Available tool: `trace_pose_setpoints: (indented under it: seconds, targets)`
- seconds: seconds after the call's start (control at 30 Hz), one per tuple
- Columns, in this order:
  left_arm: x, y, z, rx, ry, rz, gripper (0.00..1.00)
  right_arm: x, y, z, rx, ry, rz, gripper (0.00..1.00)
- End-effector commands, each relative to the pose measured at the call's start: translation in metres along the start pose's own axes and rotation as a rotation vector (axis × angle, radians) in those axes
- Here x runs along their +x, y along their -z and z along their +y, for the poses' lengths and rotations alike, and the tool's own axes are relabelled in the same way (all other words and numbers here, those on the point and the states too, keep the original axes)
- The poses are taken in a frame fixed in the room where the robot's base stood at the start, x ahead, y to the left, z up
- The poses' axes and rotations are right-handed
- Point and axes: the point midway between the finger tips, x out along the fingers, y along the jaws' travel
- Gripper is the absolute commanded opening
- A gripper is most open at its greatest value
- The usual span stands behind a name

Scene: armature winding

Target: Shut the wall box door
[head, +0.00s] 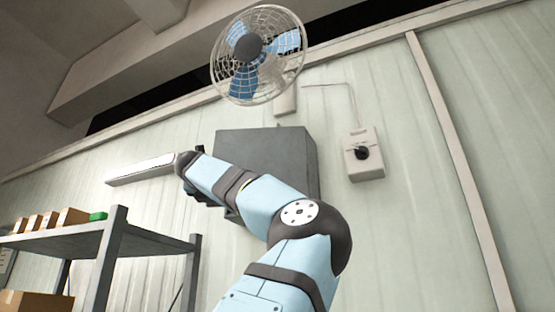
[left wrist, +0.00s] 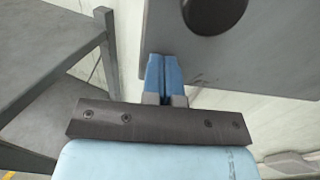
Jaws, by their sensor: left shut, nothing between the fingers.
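The grey wall box (head: 262,150) hangs on the pale panelled wall in the middle of the head view. My arm covers its lower left part, so whether its door stands open cannot be told there. In the left wrist view a flat grey panel (left wrist: 270,60), apparently the box or its door, fills the upper right and carries a dark round knob (left wrist: 213,10). My left gripper (left wrist: 164,62) is shut and empty, its blue fingers overlapping the panel's lower left corner. Contact cannot be told. In the head view the fingers are hidden. My right gripper is not in view.
A grey shelf rack (head: 110,245) with cardboard boxes (head: 72,216) stands at left; it also shows in the left wrist view (left wrist: 104,45). A caged fan (head: 260,55) is above the box. A switch box (head: 364,168) is to its right, a long white fixture (head: 140,169) to its left.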

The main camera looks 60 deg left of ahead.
Motion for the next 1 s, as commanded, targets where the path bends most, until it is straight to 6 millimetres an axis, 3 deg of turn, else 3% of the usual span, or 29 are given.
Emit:
trace_pose_setpoints:
  seconds: [0.1, 0.4, 0.7, 1.0]
  targets:
    - [0.030, 0.001, 0.002, 0.004, -0.008, 0.004, 0.00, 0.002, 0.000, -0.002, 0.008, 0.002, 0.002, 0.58]
    - [0.081, -0.001, -0.004, 0.003, -0.011, 0.004, 0.00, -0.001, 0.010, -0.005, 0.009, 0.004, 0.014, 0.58]
    - [0.102, -0.001, -0.009, 0.002, -0.011, 0.002, 0.00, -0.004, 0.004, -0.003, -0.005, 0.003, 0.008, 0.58]
    - [0.105, -0.001, -0.011, 0.002, -0.011, -0.001, 0.00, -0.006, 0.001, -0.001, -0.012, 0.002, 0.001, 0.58]
